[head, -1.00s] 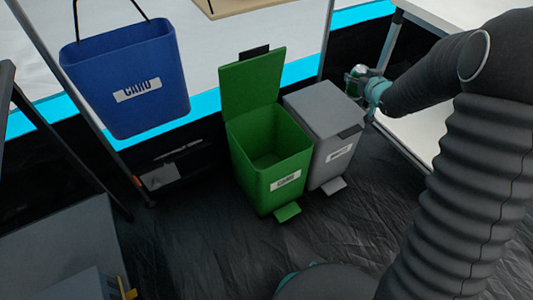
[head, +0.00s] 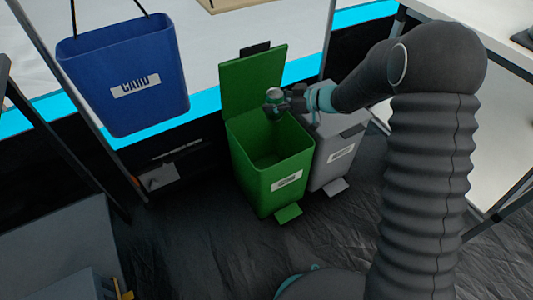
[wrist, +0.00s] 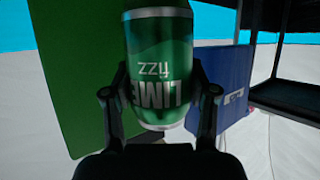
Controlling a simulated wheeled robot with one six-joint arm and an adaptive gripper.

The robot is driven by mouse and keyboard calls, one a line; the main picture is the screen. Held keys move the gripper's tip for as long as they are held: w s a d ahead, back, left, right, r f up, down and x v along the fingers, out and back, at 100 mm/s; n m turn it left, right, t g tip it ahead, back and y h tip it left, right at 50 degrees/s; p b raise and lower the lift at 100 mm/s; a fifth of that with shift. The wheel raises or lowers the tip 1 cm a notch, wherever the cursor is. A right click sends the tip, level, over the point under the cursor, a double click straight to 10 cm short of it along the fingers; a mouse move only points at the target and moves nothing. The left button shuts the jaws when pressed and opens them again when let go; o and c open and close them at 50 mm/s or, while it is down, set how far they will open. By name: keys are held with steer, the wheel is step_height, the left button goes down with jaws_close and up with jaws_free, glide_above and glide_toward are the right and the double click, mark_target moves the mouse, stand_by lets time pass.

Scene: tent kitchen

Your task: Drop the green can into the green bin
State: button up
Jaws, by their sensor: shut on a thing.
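The green can (wrist: 160,70), with "LIME fizz" lettering upside down in the wrist view, is held between the two fingers of my gripper (wrist: 160,100). In the head view the can (head: 274,96) shows small, mostly its pale end. My gripper (head: 284,103) is shut on it at the back right rim area of the green bin (head: 268,190). The bin's lid (head: 252,82) stands open behind, and its inside is visible. The can appears above the bin's opening; its exact height is hard to tell. The green lid (wrist: 65,80) also fills the left of the wrist view.
A grey bin (head: 335,155) with its lid closed stands right beside the green bin, under my arm. A white table (head: 470,110) is at right. Dark floor (head: 200,240) lies in front.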

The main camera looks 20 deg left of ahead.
mark_target(274, 116)
steer(key=shift+f+b, duration=3.05)
steer(key=shift+b, duration=0.5)
steer(key=o, duration=0.9)
steer(key=v, duration=1.2)
